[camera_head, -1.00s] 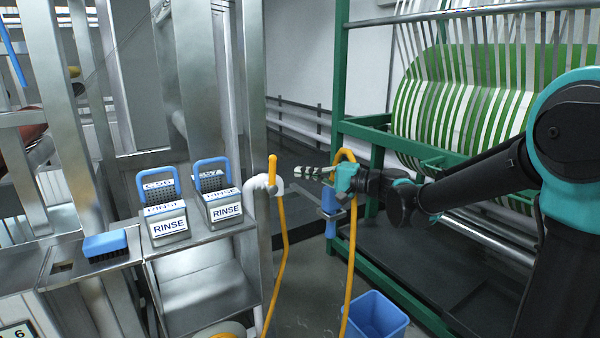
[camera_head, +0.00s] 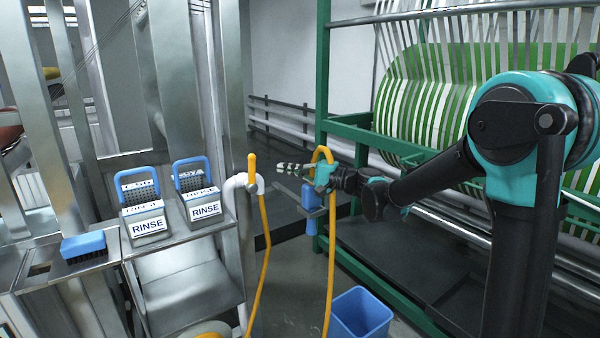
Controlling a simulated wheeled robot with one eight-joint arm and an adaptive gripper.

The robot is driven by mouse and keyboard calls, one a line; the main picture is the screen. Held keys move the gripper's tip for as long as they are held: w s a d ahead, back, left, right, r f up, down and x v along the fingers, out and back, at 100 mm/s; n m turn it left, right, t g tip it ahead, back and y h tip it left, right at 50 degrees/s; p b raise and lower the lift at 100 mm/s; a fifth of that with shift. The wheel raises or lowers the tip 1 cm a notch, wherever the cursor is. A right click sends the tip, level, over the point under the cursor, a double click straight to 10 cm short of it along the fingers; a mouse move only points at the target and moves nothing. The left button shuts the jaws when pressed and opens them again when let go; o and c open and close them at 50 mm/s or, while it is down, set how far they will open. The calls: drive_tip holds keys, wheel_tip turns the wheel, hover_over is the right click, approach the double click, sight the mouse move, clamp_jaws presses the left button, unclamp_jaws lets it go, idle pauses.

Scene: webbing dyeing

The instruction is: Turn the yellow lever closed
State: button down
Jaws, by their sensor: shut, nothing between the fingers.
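The yellow lever (camera_head: 252,166) stands upright on the bent top of a white pipe (camera_head: 236,184), left of centre. A yellow hose (camera_head: 264,245) hangs down below it. My gripper (camera_head: 279,167) is shut and empty. It points left, with its fingertips a short way right of the lever at about the same height in the picture. A gap shows between them; how far apart they are in depth I cannot tell.
A second yellow hose loop (camera_head: 331,240) and a blue holder (camera_head: 311,197) sit just behind my gripper. Two RINSE boxes (camera_head: 146,222) (camera_head: 206,209) and a blue brush (camera_head: 84,246) rest on the metal bench. A blue bucket (camera_head: 361,313) stands on the floor. A green frame (camera_head: 322,100) is behind.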

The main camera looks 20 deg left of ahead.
sight(252, 171)
drive_tip(key=shift+s+a+r, duration=0.1)
drive_tip(key=shift+s+a, duration=0.3)
drive_tip(key=shift+a, duration=0.5)
drive_tip(key=shift+s+a+r, duration=0.1)
drive_tip(key=shift+s+a, duration=0.25)
drive_tip(key=shift+a, duration=0.55)
drive_tip(key=shift+s+a, duration=0.4)
drive_tip(key=shift+a, duration=0.5)
drive_tip(key=shift+s+a+r+n, duration=0.15)
drive_tip(key=shift+s+a+n, duration=0.35)
